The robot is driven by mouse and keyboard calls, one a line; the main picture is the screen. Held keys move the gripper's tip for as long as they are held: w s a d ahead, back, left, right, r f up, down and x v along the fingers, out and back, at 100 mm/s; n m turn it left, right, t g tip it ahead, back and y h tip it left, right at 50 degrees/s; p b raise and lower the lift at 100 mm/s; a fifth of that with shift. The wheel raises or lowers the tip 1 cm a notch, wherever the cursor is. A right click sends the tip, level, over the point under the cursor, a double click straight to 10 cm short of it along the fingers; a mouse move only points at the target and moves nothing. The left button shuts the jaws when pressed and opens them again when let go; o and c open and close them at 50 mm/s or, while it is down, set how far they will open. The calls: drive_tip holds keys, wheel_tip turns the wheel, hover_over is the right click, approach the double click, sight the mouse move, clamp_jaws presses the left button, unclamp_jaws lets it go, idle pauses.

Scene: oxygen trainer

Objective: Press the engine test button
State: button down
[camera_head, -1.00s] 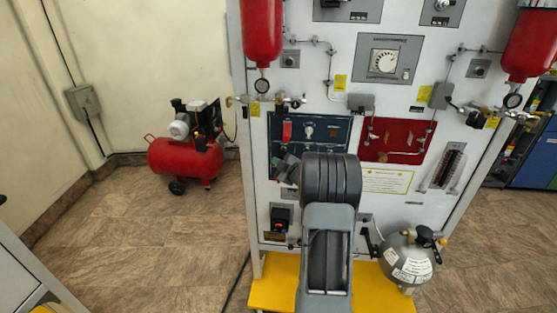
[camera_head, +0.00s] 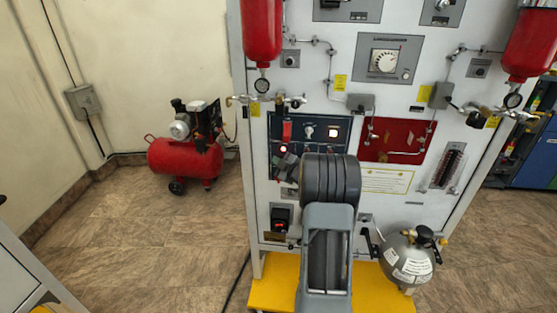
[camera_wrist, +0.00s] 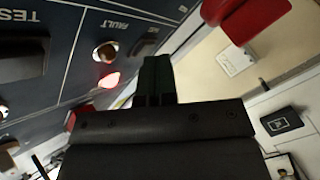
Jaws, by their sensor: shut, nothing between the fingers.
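The dark blue control panel (camera_head: 345,125) is on the front of the trainer. It carries a red switch cover (camera_head: 287,131), a white-rimmed knob (camera_head: 309,132) and a lit lamp (camera_head: 333,132). In the wrist view the panel (camera_wrist: 60,75) shows the words "FAULT" and "TEST", a round metal-rimmed fitting (camera_wrist: 106,52) and a glowing red lamp (camera_wrist: 109,80). My gripper (camera_wrist: 155,75) is shut and empty, close to the panel face beside the lamp. I cannot tell whether its tips touch anything. Which fitting is the engine test button is not clear; my arm hides the lower panel in the head view.
A red panel (camera_head: 396,138) is to the right of the blue one. Red cylinders (camera_head: 262,32) (camera_head: 530,45) and pipes stick out at both sides. A grey sphere tank (camera_head: 408,258) stands low right. A red compressor (camera_head: 185,158) is at left, with open floor before it.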

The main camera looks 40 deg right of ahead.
drive_tip(key=shift+s, duration=0.1)
drive_tip(key=shift+s+a+b, duration=0.35)
drive_tip(key=shift+s+a, duration=0.1)
drive_tip(key=shift+a, duration=0.05)
drive_tip(key=shift+s, duration=0.1)
drive_tip(key=shift+s+a+b, duration=0.85)
drive_tip(key=shift+s+a, duration=0.85)
drive_tip(key=shift+a, duration=0.05)
